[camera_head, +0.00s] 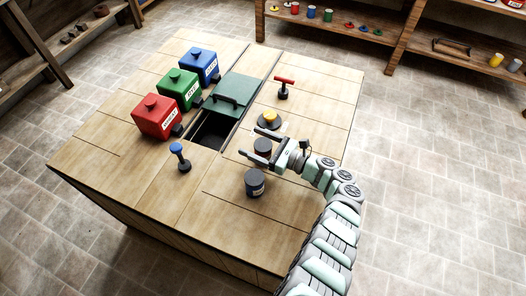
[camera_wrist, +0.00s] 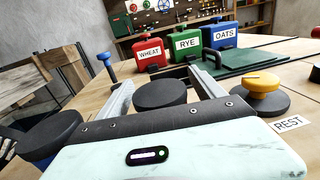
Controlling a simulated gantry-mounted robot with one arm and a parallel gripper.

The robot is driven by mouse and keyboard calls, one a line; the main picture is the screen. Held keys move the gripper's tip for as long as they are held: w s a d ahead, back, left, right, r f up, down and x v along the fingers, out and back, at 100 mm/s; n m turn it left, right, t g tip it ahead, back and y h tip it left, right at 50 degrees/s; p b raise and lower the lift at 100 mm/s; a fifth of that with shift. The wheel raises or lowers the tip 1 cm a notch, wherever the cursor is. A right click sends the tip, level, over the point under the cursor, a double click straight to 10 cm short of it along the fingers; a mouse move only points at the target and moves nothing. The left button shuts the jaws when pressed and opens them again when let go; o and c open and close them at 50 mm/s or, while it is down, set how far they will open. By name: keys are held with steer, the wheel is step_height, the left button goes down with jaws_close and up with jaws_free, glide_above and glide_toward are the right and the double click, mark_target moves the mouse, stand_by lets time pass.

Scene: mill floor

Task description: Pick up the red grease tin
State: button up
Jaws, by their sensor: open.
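A dark-lidded tin with a brownish-red side (camera_head: 263,147) stands on the wooden worktop; I take it for the red grease tin. In the wrist view its round black lid (camera_wrist: 160,93) shows between my fingers, and its side is mostly hidden. My gripper (camera_head: 249,143) is open, low over the worktop, with one finger on each side of this tin. I cannot tell whether either finger touches it. A second dark-lidded tin (camera_head: 254,184) stands nearer the front; its side looks blue in the wrist view (camera_wrist: 42,148).
A yellow knob on a black disc (camera_head: 269,120) stands close behind the tin. A red-handled lever (camera_head: 284,82) and blue-knobbed lever (camera_head: 178,150) stand up. A green sliding lid (camera_head: 238,90) partly covers a dark opening (camera_head: 209,132). Red, green and blue boxes (camera_head: 157,115) line the left.

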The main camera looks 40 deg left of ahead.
jaws_close()
stand_by(0.8)
